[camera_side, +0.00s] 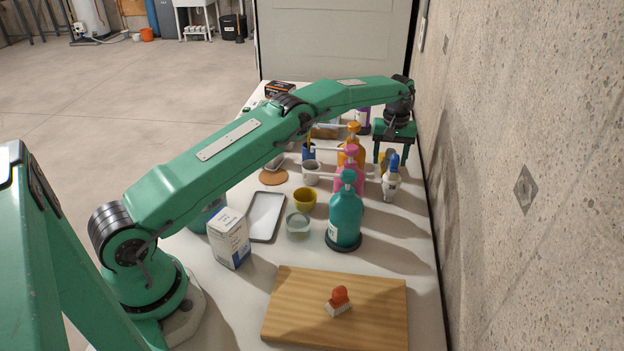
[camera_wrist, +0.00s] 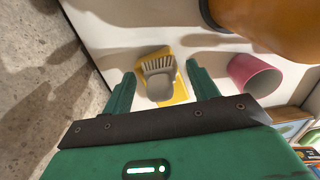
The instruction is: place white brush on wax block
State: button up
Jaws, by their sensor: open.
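The white brush (camera_wrist: 158,68), pale grey with its bristles toward the top of the picture, shows between my fingers in the wrist view. It lies over the yellow wax block (camera_wrist: 181,91), which shows around its right and lower sides. The brush appears to rest on the block. My gripper (camera_wrist: 161,69) is open, with one finger on each side of the brush and visible gaps between. In the side view my gripper (camera_side: 393,150) points down at the back right of the table, and the brush cannot be made out there.
A white spray bottle (camera_side: 390,182) stands just in front of my gripper. Teal (camera_side: 345,216), pink (camera_side: 349,176) and orange pump bottles stand to its left. A wooden board (camera_side: 300,310) with an orange-handled brush (camera_side: 339,300) lies in front. The concrete wall (camera_side: 520,150) is close on the right.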

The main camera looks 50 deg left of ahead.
aim_at(391, 149)
jog(key=shift+r, duration=3.65)
jog(key=shift+r, duration=0.1)
jog(key=shift+r, duration=0.45)
jog(key=s+d+r+m+t, duration=0.1)
jog(key=s+r, duration=0.2)
jog(key=r, duration=0.4)
jog(key=s+d+r+m+t, duration=0.1)
jog(key=s+r, duration=0.2)
jog(key=r, duration=0.3)
jog(key=s+d+r+m, duration=0.1)
jog(key=s+r+m, duration=0.2)
jog(key=s+r, duration=0.6)
jog(key=s+f+m+t, duration=0.1)
jog(key=s+f, duration=0.2)
jog(key=s, duration=0.6)
jog(key=s+d+f+m+t, duration=0.1)
jog(key=s+f, duration=0.2)
jog(key=s, duration=0.7)
jog(key=s+d+f+m+t, duration=0.1)
jog(key=s+f+m, duration=0.1)
jog(key=s, duration=0.8)
jog(key=shift+s+d+f+t, duration=0.2)
jog(key=shift+f+t, duration=0.1)
jog(key=shift+f, duration=0.45)
